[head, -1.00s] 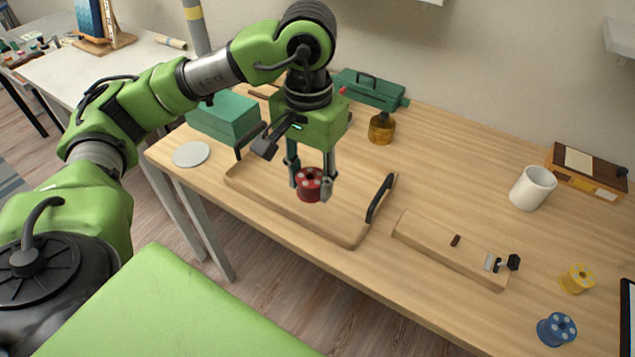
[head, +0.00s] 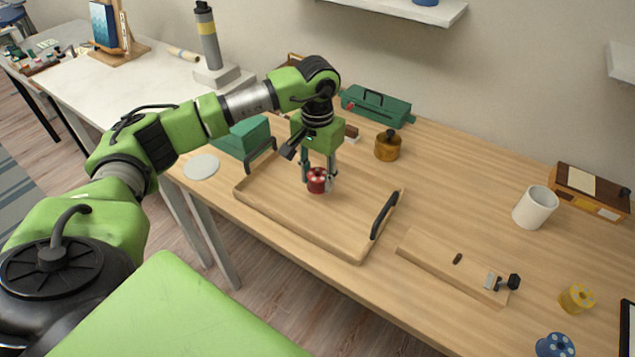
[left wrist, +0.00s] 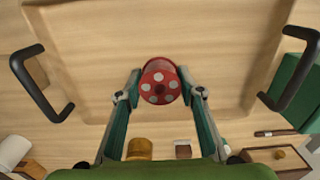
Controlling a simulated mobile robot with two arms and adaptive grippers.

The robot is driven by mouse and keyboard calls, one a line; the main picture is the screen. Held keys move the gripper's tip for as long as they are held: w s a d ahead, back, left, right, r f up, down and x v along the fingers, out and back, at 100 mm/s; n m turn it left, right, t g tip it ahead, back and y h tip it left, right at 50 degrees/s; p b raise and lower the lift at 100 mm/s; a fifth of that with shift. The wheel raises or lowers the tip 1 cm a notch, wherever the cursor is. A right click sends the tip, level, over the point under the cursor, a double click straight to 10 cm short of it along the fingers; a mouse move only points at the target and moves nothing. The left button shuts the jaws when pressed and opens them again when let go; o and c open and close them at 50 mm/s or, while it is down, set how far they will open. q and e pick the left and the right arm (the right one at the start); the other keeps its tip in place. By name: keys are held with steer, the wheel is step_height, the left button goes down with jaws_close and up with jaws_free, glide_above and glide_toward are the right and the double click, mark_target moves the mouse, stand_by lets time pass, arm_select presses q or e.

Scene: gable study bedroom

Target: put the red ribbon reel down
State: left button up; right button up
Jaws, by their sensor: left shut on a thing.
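The red ribbon reel (head: 317,181) has pale dots on its end face. It is held between the fingertips of my left gripper (head: 318,178), which points down over the wooden tray (head: 345,240). In the left wrist view the reel (left wrist: 158,88) sits between the two fingertips (left wrist: 160,94), with the tray floor (left wrist: 160,30) behind it. The reel is within the tray's outline, towards its back side. I cannot tell whether it touches the tray floor. My right gripper is not in view.
The tray has black handles (head: 384,214). A green box (head: 243,138), green toolbox (head: 376,105) and amber jar (head: 388,146) stand behind it. A wooden board (head: 445,262), white mug (head: 535,207), yellow reel (head: 576,298) and blue reel (head: 555,345) are right. The tray's front is clear.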

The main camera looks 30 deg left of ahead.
mark_target(317, 196)
arm_select(q)
steer(key=shift+w+a+f, duration=0.1)
steer(key=shift+w+f, duration=0.05)
steer(key=shift+f, duration=0.05)
steer(key=shift+f+p, duration=0.35)
steer(key=shift+p, duration=0.05)
step_height(317, 196, down, 2)
steer(key=shift+f+p, duration=0.15)
steer(key=shift+p, duration=0.4)
steer(key=shift+f, duration=0.15)
steer(key=shift+f+b, duration=0.15)
steer(key=shift+b, duration=0.15)
steer(key=o, duration=1.5)
